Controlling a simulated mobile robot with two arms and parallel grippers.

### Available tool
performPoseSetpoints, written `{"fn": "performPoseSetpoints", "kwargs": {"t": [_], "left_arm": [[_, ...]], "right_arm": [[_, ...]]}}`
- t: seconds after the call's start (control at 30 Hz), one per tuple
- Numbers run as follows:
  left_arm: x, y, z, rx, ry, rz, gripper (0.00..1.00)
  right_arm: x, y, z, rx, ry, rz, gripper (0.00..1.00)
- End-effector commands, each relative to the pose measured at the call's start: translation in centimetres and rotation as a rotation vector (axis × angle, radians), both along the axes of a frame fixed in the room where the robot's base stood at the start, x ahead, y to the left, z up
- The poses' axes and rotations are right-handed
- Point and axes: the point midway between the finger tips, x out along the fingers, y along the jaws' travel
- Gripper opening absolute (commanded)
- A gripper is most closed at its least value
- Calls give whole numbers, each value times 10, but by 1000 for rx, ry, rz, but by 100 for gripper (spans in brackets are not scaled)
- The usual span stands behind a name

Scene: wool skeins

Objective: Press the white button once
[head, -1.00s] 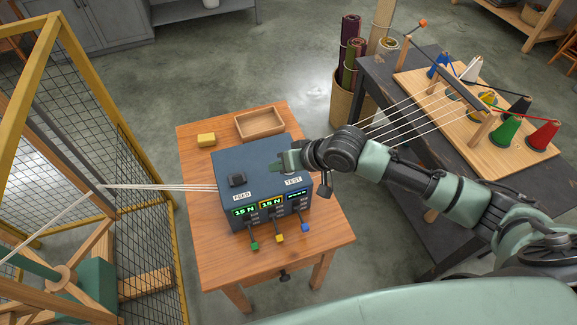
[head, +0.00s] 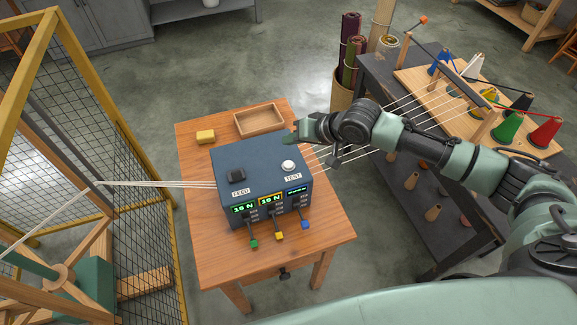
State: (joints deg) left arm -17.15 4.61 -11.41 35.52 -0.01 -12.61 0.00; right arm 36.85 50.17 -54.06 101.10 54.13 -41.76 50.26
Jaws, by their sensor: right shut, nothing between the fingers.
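The white button (head: 288,165) is a small round cap on top of the blue-grey box (head: 262,160), just behind the TEST label (head: 293,177). It is in plain view, with nothing on it. My right gripper (head: 291,138) is shut and empty. It is above the far right corner of the box, behind the button in the picture and apart from it. My left gripper is not in view.
A black switch (head: 236,175) stands by the FEED label on the box. Green, yellow and blue-tipped levers are on its front. A wooden tray (head: 259,132) and a yellow block (head: 206,137) lie behind. White yarns run out from both sides.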

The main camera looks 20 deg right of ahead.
Motion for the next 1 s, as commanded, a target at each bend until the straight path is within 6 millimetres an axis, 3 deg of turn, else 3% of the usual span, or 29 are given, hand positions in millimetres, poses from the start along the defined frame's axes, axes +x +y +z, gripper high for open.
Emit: {"fn": "performPoseSetpoints", "kwargs": {"t": [0.03,0.37,0.6,1.0], "left_arm": [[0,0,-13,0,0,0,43],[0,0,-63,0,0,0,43],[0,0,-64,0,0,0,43],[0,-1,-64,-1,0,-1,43]], "right_arm": [[0,0,-12,0,0,0,0],[0,0,-54,0,-1,2,0],[0,0,-71,1,0,1,0],[0,0,-72,0,-1,1,0]]}}
